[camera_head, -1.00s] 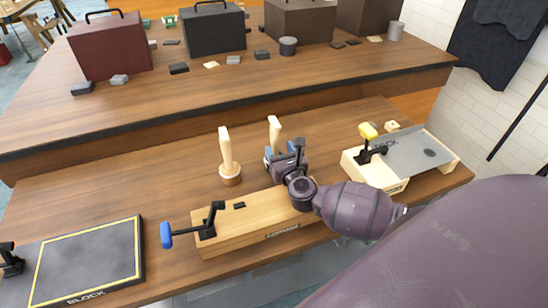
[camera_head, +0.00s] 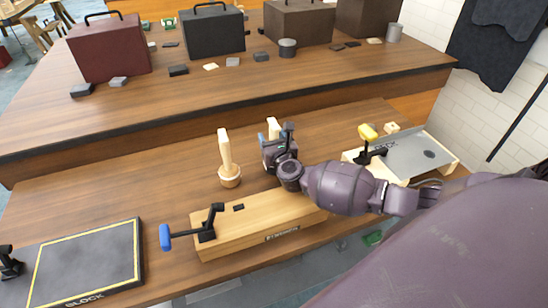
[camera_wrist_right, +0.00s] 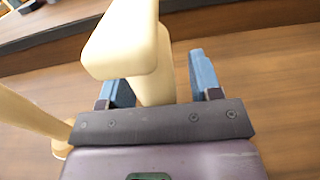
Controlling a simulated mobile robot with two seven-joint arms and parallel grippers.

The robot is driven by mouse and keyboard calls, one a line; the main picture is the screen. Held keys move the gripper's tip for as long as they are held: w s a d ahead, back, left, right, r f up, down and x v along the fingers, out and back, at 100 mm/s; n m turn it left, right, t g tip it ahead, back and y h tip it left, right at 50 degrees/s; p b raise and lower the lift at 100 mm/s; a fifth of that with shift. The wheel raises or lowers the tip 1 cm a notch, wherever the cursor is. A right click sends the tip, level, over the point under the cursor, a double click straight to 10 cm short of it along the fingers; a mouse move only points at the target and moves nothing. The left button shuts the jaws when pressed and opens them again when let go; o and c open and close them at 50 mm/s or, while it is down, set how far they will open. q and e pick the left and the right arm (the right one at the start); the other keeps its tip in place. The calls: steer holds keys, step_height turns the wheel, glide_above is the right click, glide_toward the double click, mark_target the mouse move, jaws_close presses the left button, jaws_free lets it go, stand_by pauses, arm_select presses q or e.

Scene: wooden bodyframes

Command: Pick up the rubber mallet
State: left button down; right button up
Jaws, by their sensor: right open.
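I cannot tell which one is the rubber mallet. My left gripper is out of view.
A wooden block (camera_head: 255,228) with a blue-handled clamp (camera_head: 185,235) lies below my right arm. A cream box with a grey top (camera_head: 415,152) and yellow-handled clamp is on the right. A black mat (camera_head: 85,265) lies front left. Toolboxes (camera_head: 110,48) stand on the back bench.

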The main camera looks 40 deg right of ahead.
steer(key=c, duration=1)
